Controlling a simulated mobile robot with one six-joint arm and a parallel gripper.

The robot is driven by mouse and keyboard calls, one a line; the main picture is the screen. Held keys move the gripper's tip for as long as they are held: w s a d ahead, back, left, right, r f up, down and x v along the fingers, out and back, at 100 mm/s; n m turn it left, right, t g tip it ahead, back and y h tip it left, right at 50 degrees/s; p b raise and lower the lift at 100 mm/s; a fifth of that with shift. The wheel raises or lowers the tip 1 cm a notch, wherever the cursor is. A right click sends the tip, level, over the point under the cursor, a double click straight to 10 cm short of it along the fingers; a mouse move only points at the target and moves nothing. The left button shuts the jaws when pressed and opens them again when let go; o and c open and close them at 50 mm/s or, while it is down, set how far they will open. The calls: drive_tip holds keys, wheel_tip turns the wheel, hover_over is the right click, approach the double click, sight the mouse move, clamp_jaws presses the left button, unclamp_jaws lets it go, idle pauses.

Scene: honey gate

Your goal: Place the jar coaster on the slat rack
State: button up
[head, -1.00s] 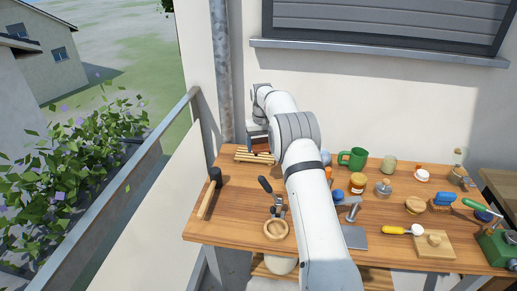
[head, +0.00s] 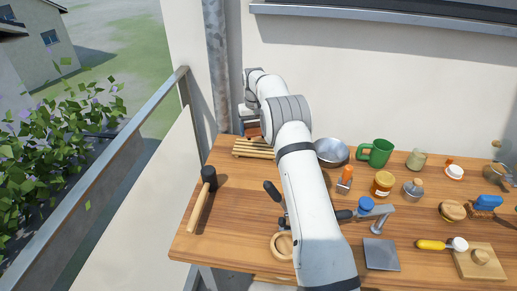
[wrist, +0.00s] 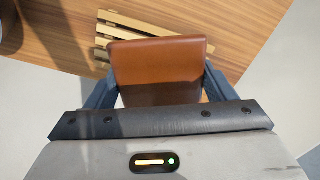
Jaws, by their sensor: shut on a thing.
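The jar coaster (wrist: 158,68) is a reddish-brown square with rounded corners. My gripper (wrist: 158,85) is shut on it, with a dark finger at each side. In the head view a small brown part of the coaster (head: 253,132) shows below my gripper (head: 251,122). The slat rack (head: 254,150) is pale wood with parallel slats, at the back left of the table. In the wrist view the rack (wrist: 130,27) lies beyond and partly under the coaster. The coaster overlaps the rack in both views; I cannot tell whether they touch.
A mallet (head: 202,197) lies left on the wooden table (head: 237,215). A metal bowl (head: 331,151), a green mug (head: 376,152) and a honey jar (head: 382,184) stand right of my arm. A wooden ring (head: 283,246) lies near the front. A railing (head: 125,150) runs along the left.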

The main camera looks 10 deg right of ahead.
sight(256, 152)
drive_tip(key=f, duration=0.3)
drive_tip(key=f+p, duration=0.1)
drive_tip(key=f, duration=0.1)
drive_tip(key=f+p, duration=0.1)
drive_tip(key=f, duration=0.2)
drive_tip(key=shift+s+d+f, duration=0.15)
drive_tip(key=shift+d+f, duration=0.1)
drive_tip(key=shift+f, duration=0.1)
drive_tip(key=shift+f, duration=0.25)
drive_tip(key=o, duration=1)
drive_tip(key=shift+r, duration=0.1)
